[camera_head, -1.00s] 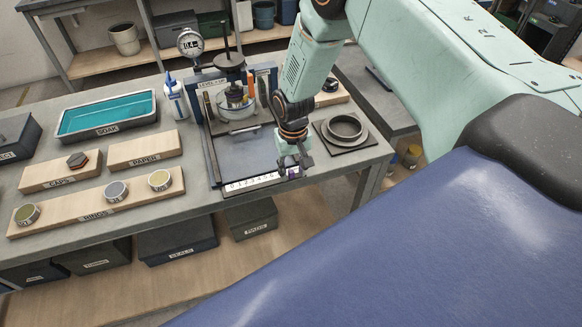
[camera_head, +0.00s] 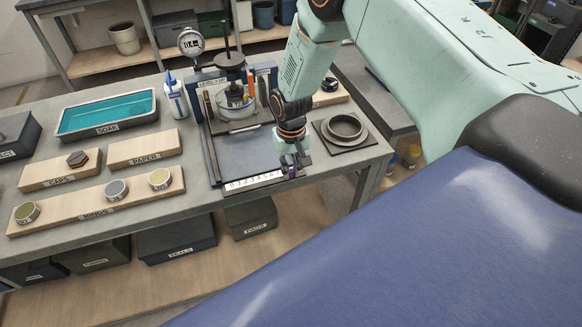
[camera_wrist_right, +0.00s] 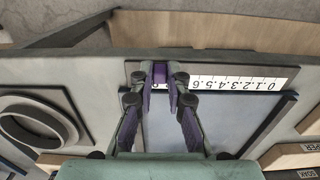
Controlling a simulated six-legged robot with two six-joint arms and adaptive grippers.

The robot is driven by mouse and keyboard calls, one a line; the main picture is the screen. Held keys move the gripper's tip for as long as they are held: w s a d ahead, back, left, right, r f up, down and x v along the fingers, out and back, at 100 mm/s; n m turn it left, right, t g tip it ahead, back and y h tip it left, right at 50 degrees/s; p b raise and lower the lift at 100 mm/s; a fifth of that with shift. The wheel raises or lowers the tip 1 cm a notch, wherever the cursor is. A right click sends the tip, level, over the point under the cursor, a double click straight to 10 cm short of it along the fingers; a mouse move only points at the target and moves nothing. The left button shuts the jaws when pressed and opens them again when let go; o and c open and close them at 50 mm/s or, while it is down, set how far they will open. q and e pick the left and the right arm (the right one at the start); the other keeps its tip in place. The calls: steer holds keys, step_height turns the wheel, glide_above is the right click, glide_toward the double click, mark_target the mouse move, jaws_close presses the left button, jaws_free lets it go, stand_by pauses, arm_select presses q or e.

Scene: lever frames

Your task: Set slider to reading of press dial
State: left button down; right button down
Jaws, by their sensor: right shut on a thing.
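The press dial (camera_head: 190,41) is a round gauge on a post behind the press (camera_head: 232,95); its digits are too small to read surely. A white numbered scale (camera_head: 252,182) lies along the front edge of the press base, and its marks 0 to .6 show upside down in the right wrist view (camera_wrist_right: 235,81). My right gripper (camera_head: 291,172) is at the scale's high-number end, pointing down. In the right wrist view its purple-padded fingers (camera_wrist_right: 160,74) are shut on the slider, which they mostly hide. My left gripper is out of view.
A black plate with a ring (camera_head: 345,128) lies right of the gripper. A white bottle (camera_head: 175,98), a teal SOAK tray (camera_head: 107,114) and wooden boards with caps and rings (camera_head: 95,203) stand to the left. The dark base plate (camera_head: 243,155) behind the scale is clear.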

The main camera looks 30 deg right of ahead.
mark_target(261, 185)
steer(key=shift+w, duration=0.1)
steer(key=a, duration=0.3)
steer(key=w+a+b, duration=0.1)
steer(key=a, duration=0.1)
steer(key=w+a+b, duration=0.1)
steer(key=a, duration=0.2)
steer(key=shift+w+a, duration=0.1)
steer(key=shift+a, duration=0.25)
steer(key=shift+d, duration=0.3)
steer(key=c, duration=1.7)
jaws_free()
steer(key=o, duration=0.4)
steer(key=shift+w+a, duration=0.1)
steer(key=shift+a, duration=0.15)
steer(key=shift+d, duration=0.1)
steer(key=shift+s, duration=0.2)
